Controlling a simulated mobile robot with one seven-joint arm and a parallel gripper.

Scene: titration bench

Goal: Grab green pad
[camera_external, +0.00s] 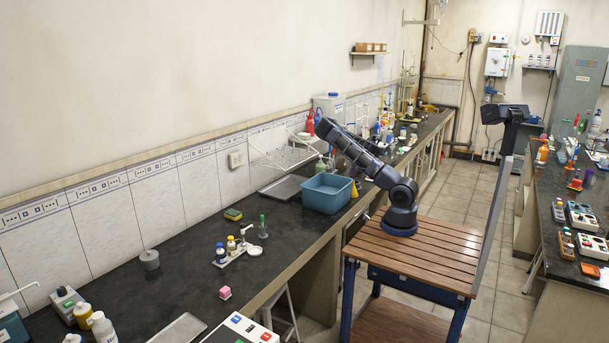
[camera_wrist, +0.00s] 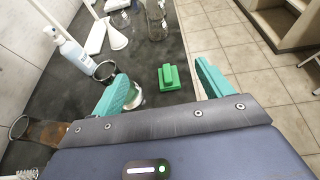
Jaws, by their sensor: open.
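The green pad (camera_wrist: 169,78) is a small bright green stepped block lying on the dark bench top in the wrist view. My gripper (camera_wrist: 161,82) has its two teal fingers spread wide apart, one to the left and one to the right of the pad in the picture. Nothing is held between them, and the pad appears beyond the fingertips. In the external view my arm reaches up and left from its base over the bench; I cannot make out its fingers or this pad there.
A pale round item (camera_wrist: 136,98) lies partly behind the left finger. A dark ring (camera_wrist: 105,71), white funnel (camera_wrist: 115,36), wash bottle (camera_wrist: 74,52) and glass flask (camera_wrist: 156,22) stand nearby. Bench edge and tiled floor (camera_wrist: 240,50) lie right. A blue tub (camera_external: 327,194) stands below my arm.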

